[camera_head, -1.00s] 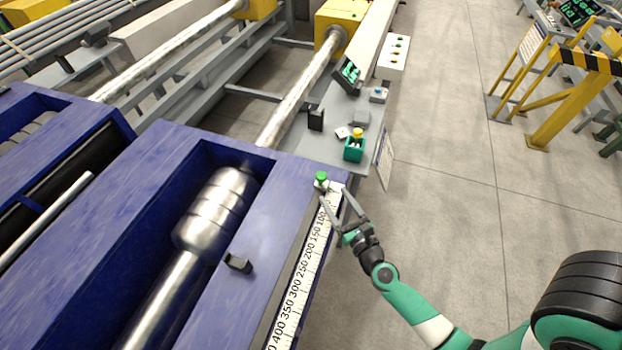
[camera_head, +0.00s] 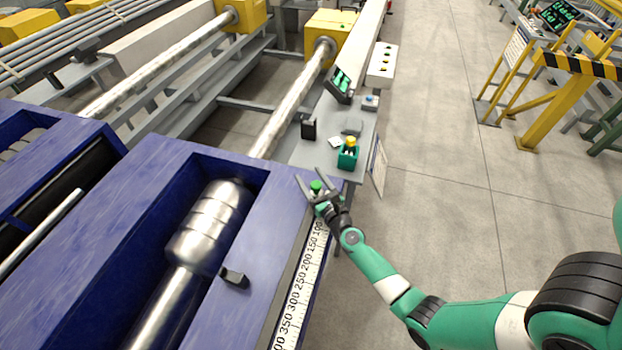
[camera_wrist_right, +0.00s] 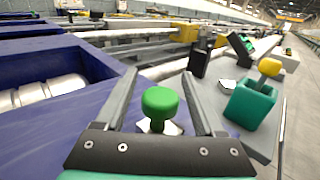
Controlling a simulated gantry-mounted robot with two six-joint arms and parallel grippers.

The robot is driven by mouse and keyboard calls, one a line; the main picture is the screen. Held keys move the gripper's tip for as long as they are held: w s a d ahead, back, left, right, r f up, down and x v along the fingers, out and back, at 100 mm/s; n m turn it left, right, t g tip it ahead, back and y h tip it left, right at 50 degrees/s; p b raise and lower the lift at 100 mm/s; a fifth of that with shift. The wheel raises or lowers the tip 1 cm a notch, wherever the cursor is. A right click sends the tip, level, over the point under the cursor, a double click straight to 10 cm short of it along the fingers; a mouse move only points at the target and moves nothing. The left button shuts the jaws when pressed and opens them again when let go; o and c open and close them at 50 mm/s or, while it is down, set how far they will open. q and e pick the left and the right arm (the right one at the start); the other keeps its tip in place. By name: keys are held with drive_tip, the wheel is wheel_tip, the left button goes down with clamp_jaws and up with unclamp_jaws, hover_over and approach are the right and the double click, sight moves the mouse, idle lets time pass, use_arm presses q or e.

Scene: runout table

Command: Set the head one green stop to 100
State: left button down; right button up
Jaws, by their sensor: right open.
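The green stop (camera_head: 316,186) is a round green knob near the far end of the head one scale (camera_head: 301,289), close to the 100 end. In the right wrist view the green knob (camera_wrist_right: 160,103) stands upright between the open fingers. My right gripper (camera_head: 314,178) is open around the stop, one finger on each side; contact is not visible. The gripper covers part of the scale, so the stop's exact reading is hidden. My left gripper is not in view.
A teal box with a yellow-topped item (camera_head: 347,158) stands on the grey shelf just beyond the stop. A black upright block (camera_head: 308,130) and a small display (camera_head: 341,84) are farther back. A black block (camera_head: 234,278) sits on the blue housing (camera_head: 150,160).

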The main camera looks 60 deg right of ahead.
clamp_jaws()
idle(0.3)
idle(1.1)
